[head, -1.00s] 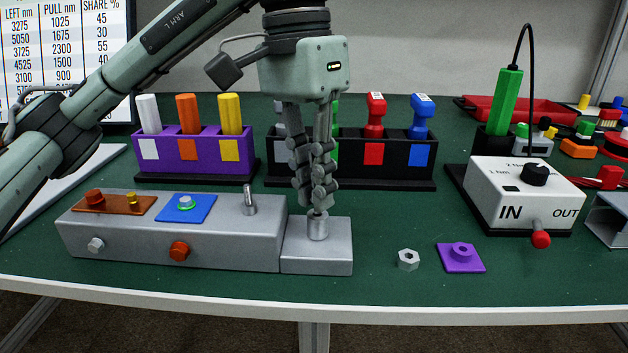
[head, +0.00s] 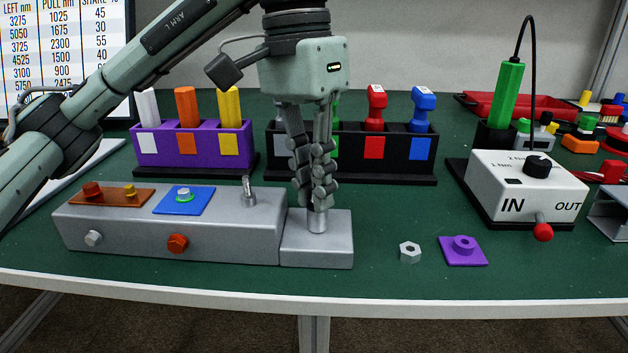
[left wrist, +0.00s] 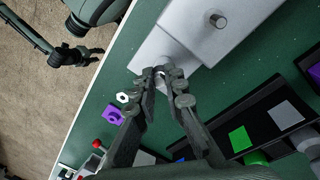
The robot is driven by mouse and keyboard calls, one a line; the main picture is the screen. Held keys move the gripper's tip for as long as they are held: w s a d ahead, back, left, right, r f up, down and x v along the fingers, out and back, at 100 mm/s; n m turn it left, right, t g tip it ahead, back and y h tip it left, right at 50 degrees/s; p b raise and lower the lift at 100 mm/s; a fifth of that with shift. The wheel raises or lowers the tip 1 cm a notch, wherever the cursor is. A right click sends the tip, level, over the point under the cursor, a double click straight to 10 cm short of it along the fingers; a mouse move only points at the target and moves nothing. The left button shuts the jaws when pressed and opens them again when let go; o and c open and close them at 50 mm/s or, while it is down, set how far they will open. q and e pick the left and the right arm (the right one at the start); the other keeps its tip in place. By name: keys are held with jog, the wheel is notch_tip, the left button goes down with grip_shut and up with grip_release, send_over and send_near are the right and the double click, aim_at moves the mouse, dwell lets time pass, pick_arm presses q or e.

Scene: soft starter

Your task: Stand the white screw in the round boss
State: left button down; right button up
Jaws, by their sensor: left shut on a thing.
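The round boss (head: 317,220) is a short metal cylinder on the low grey block at the right end of the long grey box. My left gripper (head: 320,203) points straight down just over the boss. It is shut on what seems to be the white screw, mostly hidden by the fingers; a pale bit of it (left wrist: 161,74) shows between the fingertips in the left wrist view. Whether the screw touches or enters the boss is hidden. My right gripper (left wrist: 92,56) is far off beyond the table edge, too small to read.
The long grey box (head: 230,230) carries a metal lever (head: 248,190) and a blue plate (head: 170,205). A hex nut (head: 410,252) and purple plate (head: 464,252) lie to the right. Purple (head: 190,152) and black (head: 350,155) racks stand behind. A white switch box (head: 520,190) stands right.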

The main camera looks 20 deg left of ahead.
pick_arm(q)
jog(key=c, duration=1.5)
grip_release()
notch_tip(320, 180, up, 12)
jog(key=a, duration=0.1)
jog(key=shift+w+a, duration=0.25)
jog(key=shift+w, duration=0.1)
jog(key=shift+f, duration=0.1)
